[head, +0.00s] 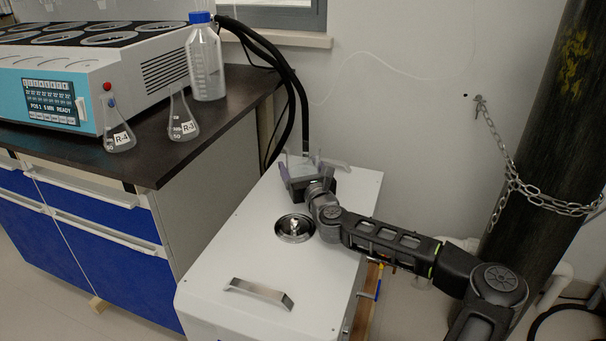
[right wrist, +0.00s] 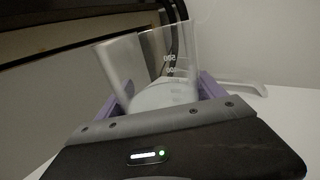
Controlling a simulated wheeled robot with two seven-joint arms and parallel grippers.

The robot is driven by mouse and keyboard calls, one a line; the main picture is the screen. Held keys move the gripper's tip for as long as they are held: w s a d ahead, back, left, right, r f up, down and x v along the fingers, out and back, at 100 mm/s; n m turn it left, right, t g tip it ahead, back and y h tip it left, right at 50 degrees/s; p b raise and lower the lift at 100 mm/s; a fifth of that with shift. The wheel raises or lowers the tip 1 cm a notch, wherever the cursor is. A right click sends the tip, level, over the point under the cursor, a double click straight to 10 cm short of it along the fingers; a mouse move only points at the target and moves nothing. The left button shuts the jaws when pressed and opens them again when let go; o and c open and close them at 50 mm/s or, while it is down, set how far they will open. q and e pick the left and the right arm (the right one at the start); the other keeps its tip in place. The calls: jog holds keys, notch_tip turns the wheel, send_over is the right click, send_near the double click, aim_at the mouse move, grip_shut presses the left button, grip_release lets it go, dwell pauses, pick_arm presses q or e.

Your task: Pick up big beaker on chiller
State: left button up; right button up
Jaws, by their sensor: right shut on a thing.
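The chiller (head: 235,255) is the white box with a flat top in the middle of the head view. The big beaker (right wrist: 172,68) is clear glass with white volume marks, and it stands between the purple fingers of my right gripper (head: 300,172) in the right wrist view. That gripper is shut on the beaker at the far part of the chiller top. In the head view the beaker is faint and mostly hidden by the gripper. I cannot tell whether its base touches the chiller. My left gripper is not in view.
A dark bench (head: 150,140) at left holds a heating unit (head: 140,75), two flasks (head: 117,130) and a blue-capped bottle (head: 206,62). The chiller has a round opening (head: 295,228) and a front handle (head: 258,293). A chained dark cylinder (head: 545,130) stands at right.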

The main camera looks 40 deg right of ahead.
jog(key=c, duration=0.8)
jog(key=shift+o, duration=0.2)
jog(key=shift+r, duration=0.3)
notch_tip(320, 180, up, 10)
jog(key=p, duration=0.4)
jog(key=shift+f, duration=0.25)
dwell(0.6)
